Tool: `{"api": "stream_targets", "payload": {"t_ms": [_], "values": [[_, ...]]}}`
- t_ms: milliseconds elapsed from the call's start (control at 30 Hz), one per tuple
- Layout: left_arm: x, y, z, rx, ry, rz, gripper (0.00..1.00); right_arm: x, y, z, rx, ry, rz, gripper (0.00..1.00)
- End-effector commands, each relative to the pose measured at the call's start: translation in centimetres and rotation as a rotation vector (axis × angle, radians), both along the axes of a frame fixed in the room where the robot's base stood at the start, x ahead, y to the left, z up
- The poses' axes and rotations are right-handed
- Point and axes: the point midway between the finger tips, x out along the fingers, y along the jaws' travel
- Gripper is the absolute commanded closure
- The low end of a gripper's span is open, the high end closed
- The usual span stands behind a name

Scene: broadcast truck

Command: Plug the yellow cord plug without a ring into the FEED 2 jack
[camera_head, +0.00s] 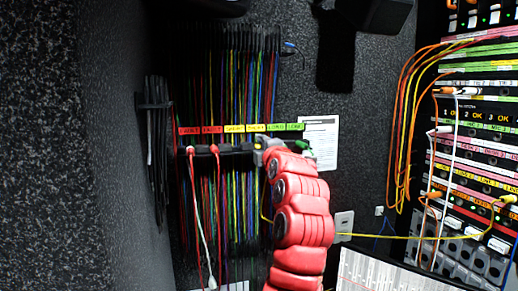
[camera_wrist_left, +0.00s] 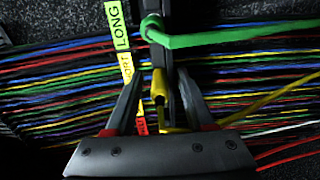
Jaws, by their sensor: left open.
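My left gripper (camera_head: 263,148) is at the cord hanger below the coloured labels; its red arm hides part of the hanging cords. In the left wrist view the gripper (camera_wrist_left: 160,98) is open, with a yellow cord end (camera_wrist_left: 158,87) between its fingers at the dark hanger bar. I cannot tell whether this end has a ring. A yellow cord (camera_head: 400,237) runs right to the rack, where a yellow-orange plug (camera_head: 505,200) sits at the right edge. The FEED 2 label is not readable, so I cannot pick out its jack. My right gripper is not in view.
Many coloured cords (camera_head: 232,80) hang behind the hanger. A green cord (camera_wrist_left: 210,38) crosses close above the gripper in the left wrist view. Red cords (camera_head: 194,200) hang to the left. Orange and white cords loop across the patch rack (camera_head: 480,145).

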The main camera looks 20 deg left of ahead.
Motion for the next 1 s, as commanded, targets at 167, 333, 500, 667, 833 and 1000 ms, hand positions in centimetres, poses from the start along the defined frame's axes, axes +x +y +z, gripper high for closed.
{"api": "stream_targets", "payload": {"t_ms": [167,333,500,667,833,1000], "values": [[0.00,0.00,0.01,0.000,0.000,0.000,0.46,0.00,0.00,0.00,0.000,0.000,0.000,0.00],[0.00,0.00,-0.05,-0.001,-0.001,0.000,0.46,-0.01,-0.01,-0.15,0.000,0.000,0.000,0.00],[-0.01,-0.03,-0.07,-0.001,-0.001,-0.001,0.46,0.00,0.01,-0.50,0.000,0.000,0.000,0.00],[-0.01,-0.03,0.02,-0.001,-0.001,-0.001,0.46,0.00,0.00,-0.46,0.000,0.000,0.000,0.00],[0.00,-0.01,0.01,-0.001,-0.001,0.000,0.62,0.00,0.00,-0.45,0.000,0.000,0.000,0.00],[-0.02,-0.01,0.07,0.000,-0.002,-0.001,0.93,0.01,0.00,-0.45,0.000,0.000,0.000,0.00]]}}
